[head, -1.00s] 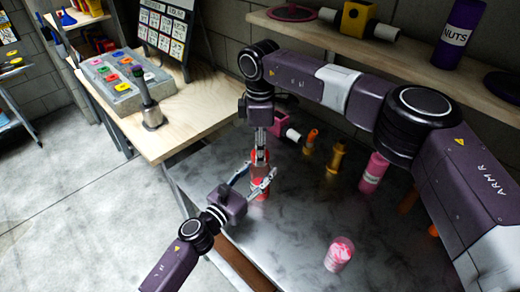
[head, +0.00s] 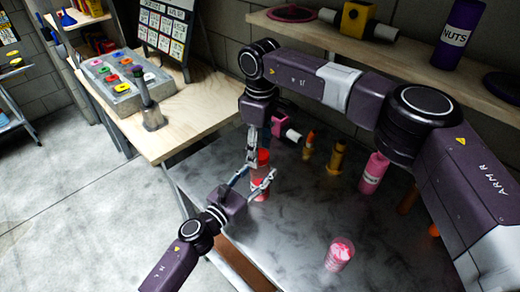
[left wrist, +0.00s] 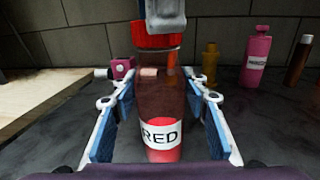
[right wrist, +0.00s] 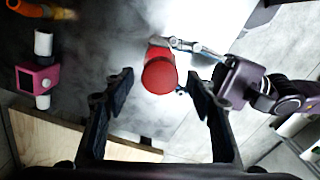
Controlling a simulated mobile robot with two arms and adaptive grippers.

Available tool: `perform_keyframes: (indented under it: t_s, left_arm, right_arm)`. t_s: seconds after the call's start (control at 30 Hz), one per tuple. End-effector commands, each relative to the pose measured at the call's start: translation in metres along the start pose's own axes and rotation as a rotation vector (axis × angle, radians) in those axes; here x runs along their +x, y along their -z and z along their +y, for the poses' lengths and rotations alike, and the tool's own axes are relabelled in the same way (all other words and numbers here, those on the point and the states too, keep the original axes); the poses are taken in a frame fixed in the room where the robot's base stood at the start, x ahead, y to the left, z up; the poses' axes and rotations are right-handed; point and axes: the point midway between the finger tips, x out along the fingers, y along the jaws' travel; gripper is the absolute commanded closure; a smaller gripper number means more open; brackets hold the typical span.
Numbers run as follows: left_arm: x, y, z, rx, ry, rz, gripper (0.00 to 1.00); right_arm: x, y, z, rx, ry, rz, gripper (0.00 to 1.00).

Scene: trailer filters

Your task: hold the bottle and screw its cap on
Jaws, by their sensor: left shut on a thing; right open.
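The clear bottle (left wrist: 160,100), labelled RED with red contents at its bottom, stands upright on the grey table. My left gripper (head: 254,178) is shut on its body from the near side. The red cap (left wrist: 157,41) sits on the bottle's top; how tightly it is on cannot be told. The cap also shows from above in the right wrist view (right wrist: 160,72). My right gripper (head: 252,150) points down at the cap, open, with its fingers apart from it in its own view. One right fingertip hides part of the cap in the left wrist view.
A pink boxy device (head: 287,131), an orange bottle (head: 309,146), a gold bottle (head: 336,157) and a pink bottle (head: 374,172) stand behind and right. A jar with pink contents (head: 339,254) stands at front right. The table's middle is clear.

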Motion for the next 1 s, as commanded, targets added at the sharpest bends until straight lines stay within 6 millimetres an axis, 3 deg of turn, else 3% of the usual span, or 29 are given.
perform_keyframes:
  t_s: [0.3, 0.67, 0.87, 1.0]
  left_arm:
    - [0.000, 0.001, 0.000, -0.001, -0.001, 0.002, 1.00]
    - [0.000, 0.001, 0.000, 0.000, -0.001, 0.001, 1.00]
    - [0.000, 0.001, 0.000, 0.000, -0.001, 0.001, 1.00]
    - [0.000, 0.000, 0.001, 0.000, -0.001, 0.001, 1.00]
  right_arm:
    - [-0.039, 0.001, 0.000, -0.001, -0.002, 0.002, 0.49]
    - [-0.041, 0.000, -0.001, -0.010, 0.000, 0.001, 0.51]
    - [-0.042, 0.000, -0.001, -0.165, -0.001, 0.000, 0.51]
    - [-0.044, 0.000, 0.000, -0.385, -0.001, 0.000, 0.51]
